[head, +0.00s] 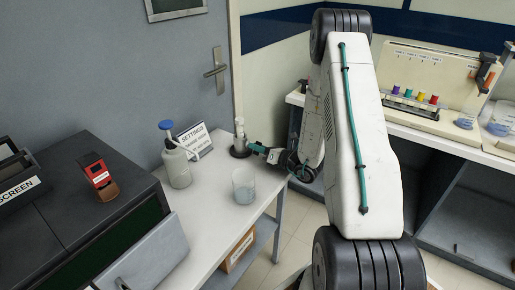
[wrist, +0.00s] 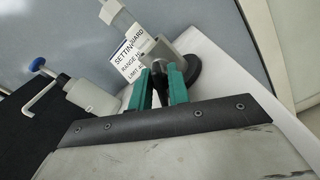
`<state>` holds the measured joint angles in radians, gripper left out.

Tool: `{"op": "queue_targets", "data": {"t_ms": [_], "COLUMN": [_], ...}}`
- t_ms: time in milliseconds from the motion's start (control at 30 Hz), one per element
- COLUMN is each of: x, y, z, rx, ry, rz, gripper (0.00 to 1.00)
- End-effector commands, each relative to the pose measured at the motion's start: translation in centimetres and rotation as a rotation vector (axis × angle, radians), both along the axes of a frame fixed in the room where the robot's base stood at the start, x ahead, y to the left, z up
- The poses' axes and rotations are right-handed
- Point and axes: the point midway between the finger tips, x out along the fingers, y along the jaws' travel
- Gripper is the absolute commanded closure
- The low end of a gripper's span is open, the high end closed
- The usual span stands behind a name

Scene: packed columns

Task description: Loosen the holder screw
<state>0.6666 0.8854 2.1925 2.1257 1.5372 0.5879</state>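The holder (head: 240,136) is a small pale grey upright piece on a dark round base at the far right end of the white bench. In the wrist view its grey block (wrist: 158,50) stands just beyond my fingertips, with the dark base (wrist: 188,68) to its right. My gripper (head: 257,149) points left at the holder, low over the bench. Its two teal fingers (wrist: 160,72) have a dark part between them, perhaps the screw's knob. I cannot tell whether they press on it. The screw itself is not clearly visible.
A wash bottle with a blue top (head: 177,165), a settings card (head: 195,140) and a glass beaker (head: 244,186) stand near the holder on the bench (head: 215,225). A grey door and wall lie behind. A dark cabinet (head: 85,215) is at left.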

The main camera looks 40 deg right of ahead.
Motion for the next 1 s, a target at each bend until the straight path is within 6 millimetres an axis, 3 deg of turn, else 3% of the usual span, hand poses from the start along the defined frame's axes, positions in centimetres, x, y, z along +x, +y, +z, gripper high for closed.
{"op": "queue_targets", "data": {"t_ms": [367,1000], "x": [-0.04,-0.13], "y": [-0.04,0.08], "z": [0.01,0.04], "rx": [-0.072,-0.449], "ry": [-0.025,-0.162], "rz": [-0.001,-0.002], "gripper": [1.00,1.00]}}
